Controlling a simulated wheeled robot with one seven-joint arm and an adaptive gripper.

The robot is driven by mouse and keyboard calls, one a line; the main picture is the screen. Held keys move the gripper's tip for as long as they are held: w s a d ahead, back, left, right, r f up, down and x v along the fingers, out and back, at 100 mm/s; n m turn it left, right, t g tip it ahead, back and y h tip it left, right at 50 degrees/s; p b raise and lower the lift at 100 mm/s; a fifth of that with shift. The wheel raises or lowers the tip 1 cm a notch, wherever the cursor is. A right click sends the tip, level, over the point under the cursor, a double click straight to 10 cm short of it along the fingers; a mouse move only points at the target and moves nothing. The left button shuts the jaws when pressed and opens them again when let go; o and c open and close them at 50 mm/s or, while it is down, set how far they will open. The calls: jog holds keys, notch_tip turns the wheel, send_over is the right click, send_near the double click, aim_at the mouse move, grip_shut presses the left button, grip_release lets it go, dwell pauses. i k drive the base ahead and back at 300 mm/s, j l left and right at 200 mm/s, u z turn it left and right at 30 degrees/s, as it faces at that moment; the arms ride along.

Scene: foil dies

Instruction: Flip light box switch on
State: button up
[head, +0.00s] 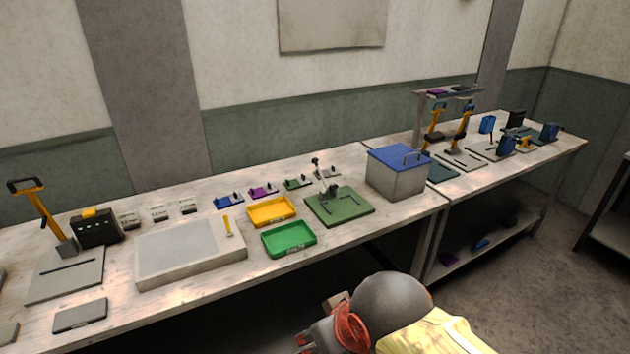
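The light box (150,279) is a low pale slab on the left part of the long bench, near its front edge. Its top panel (182,247) is flat grey and shows no glow. A small yellow switch lever (228,226) stands on the right side of its top. My arm shows at the bottom centre, in front of the bench and to the right of the light box. My gripper (318,336) seems to be the dark part at its left end, well apart from the switch. Its fingers are not clear.
Yellow (272,222) and green (289,251) trays lie right of the light box. Beyond are a green plate (352,219) with a fixture and a grey bin with a blue lid (397,157). A dark box (94,234) and a yellow-handled tool (42,214) stand left.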

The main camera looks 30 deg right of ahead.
aim_at(226, 218)
jog(key=i+l, duration=0.7)
jog(key=l, duration=0.15)
jog(key=u, duration=0.05)
